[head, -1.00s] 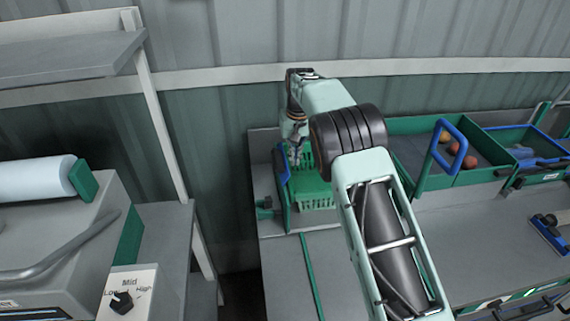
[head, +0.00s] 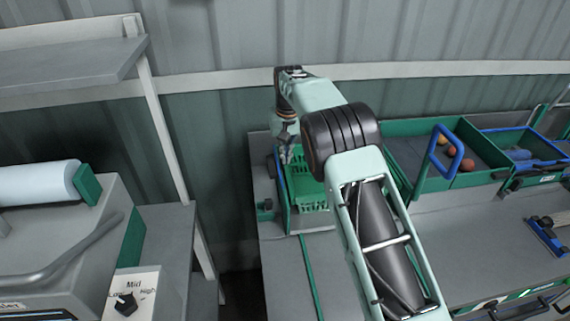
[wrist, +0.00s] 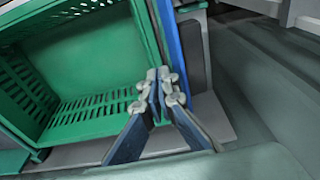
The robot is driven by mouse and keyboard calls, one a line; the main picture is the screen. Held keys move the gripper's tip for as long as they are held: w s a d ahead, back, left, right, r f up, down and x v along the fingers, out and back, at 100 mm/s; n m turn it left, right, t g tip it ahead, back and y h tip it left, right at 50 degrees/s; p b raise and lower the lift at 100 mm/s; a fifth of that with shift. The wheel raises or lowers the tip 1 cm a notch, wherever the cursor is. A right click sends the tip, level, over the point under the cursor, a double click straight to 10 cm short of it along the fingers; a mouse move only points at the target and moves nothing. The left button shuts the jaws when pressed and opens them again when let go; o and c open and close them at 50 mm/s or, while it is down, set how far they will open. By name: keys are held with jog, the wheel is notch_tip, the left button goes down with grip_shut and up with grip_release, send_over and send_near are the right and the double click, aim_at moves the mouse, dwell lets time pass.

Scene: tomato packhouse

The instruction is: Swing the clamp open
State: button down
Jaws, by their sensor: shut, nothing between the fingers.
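A blue bar, which seems to be the clamp's arm (wrist: 173,45), runs along the side of a green slotted crate (wrist: 75,65) in the wrist view. In the head view the crate (head: 309,190) stands at the left end of the bench, and the bar (head: 279,165) shows only as a thin blue strip at its left side. My gripper (wrist: 160,88) is shut and empty, with its metal fingertips together at the near end of the bar, beside the crate wall. Contact with the bar cannot be told. In the head view my gripper (head: 289,156) partly hides the crate's far left corner.
Green bins (head: 425,150) with round produce and a blue handle (head: 445,150) stand right of my arm. A small green fitting (head: 265,206) sits left of the crate. A sealing machine (head: 60,240) is at the left, across a gap.

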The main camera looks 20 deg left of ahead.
notch_tip(320, 180, up, 7)
jog(key=d, duration=0.1)
jog(key=shift+w+d, duration=0.2)
jog(key=shift+w, duration=0.1)
jog(key=shift+f, duration=0.1)
